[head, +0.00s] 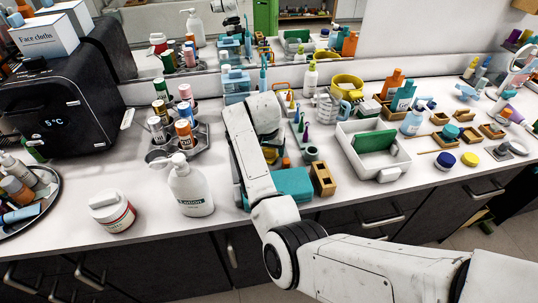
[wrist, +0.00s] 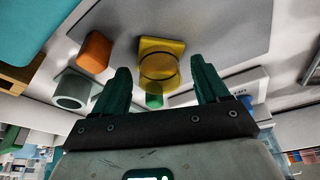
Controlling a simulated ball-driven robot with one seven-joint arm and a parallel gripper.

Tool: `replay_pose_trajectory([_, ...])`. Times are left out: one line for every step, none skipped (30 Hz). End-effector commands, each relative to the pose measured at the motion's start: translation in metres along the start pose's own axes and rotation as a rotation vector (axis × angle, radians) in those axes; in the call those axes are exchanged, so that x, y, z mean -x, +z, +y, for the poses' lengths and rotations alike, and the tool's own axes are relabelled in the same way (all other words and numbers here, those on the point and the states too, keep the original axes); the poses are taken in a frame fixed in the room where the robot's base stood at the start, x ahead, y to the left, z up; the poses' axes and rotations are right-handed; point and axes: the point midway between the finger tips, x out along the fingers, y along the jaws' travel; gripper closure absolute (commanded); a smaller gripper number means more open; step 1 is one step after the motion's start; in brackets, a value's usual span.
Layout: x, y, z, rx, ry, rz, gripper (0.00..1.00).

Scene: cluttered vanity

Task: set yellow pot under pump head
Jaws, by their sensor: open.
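In the wrist view the yellow pot (wrist: 160,50) has a rounded body and a squarish outline. It lies ahead of my gripper (wrist: 164,76), between the lines of its two dark green fingers. The fingers are open and wide apart; I cannot tell how near the pot is. A small green piece (wrist: 154,101) shows between the fingers, below the pot. In the head view my arm hides most of the gripper and the pot. The white lotion bottle (head: 190,190) with its pump head (head: 178,159) stands upright, left of my arm.
An orange block (wrist: 94,52) and a grey-green cup (wrist: 71,90) lie left of the pot in the wrist view. A teal box (head: 292,184) and a wooden block (head: 322,179) are right of my arm.

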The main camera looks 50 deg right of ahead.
Motion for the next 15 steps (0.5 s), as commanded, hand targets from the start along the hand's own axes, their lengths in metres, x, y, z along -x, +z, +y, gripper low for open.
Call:
replay_pose_trajectory([-0.0003, -0.0001, 0.0001, 0.0, 0.0, 0.0, 0.26])
replay_pose_trajectory([-0.0003, -0.0001, 0.0001, 0.0, 0.0, 0.001, 0.26])
replay_pose_trajectory([-0.0002, -0.0001, 0.0001, 0.0, 0.0, 0.001, 0.26])
replay_pose_trajectory([-0.0002, -0.0001, 0.0001, 0.0, 0.0, 0.001, 0.26])
replay_pose_trajectory([-0.0002, -0.0001, 0.0001, 0.0, 0.0, 0.001, 0.26])
replay_pose_trajectory([-0.0002, -0.0001, 0.0001, 0.0, 0.0, 0.0, 0.29])
replay_pose_trajectory([-0.0001, -0.0001, 0.0001, 0.0, 0.0, 0.0, 0.32])
replay_pose_trajectory([-0.0001, -0.0001, 0.0001, 0.0, 0.0, 0.0, 0.35])
replay_pose_trajectory([0.0, -0.0001, 0.0, 0.0, 0.0, 0.0, 0.38])
replay_pose_trajectory([0.0, -0.0001, 0.0, 0.0, 0.0, 0.0, 0.41])
replay_pose_trajectory([0.0, -0.0001, 0.0, 0.0, 0.0, 0.001, 0.44])
replay_pose_trajectory([0.0001, -0.0001, 0.0, 0.0, 0.0, 0.001, 0.48])
replay_pose_trajectory([0.0001, -0.0001, 0.0, 0.0, 0.0, 0.0, 0.51])
replay_pose_trajectory([0.0001, -0.0001, 0.0, 0.0, 0.0, 0.001, 0.54])
replay_pose_trajectory([0.0001, -0.0001, 0.0, 0.0, 0.0, 0.001, 0.58])
